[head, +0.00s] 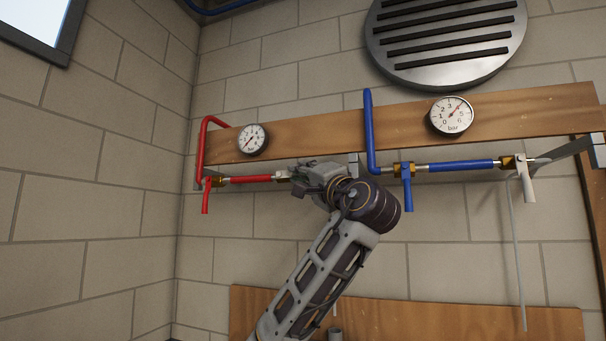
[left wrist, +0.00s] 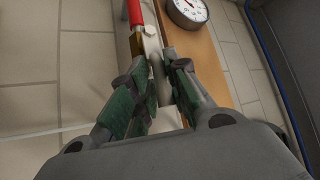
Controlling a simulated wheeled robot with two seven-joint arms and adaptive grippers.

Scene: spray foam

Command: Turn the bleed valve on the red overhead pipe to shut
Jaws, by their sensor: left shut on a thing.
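The red overhead pipe (head: 251,179) runs along the underside of the wooden board at the left, with a red lever (head: 206,196) hanging down at its left end. My left gripper (head: 291,175) is at the pipe's right end and covers most of the bleed valve in the head view. In the left wrist view, the bleed valve's brass body (left wrist: 137,43) shows beside its pale grey lever (left wrist: 153,45). The fingers (left wrist: 160,78) are shut on this lever, which lies roughly along the pipe. My right gripper is out of view.
A wooden board (head: 320,134) carries a small gauge (head: 252,139) and a larger gauge (head: 451,115). Right of my arm are the blue pipe (head: 460,165), its blue lever (head: 407,190) and another pale lever (head: 526,185). A round vent (head: 446,42) is above.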

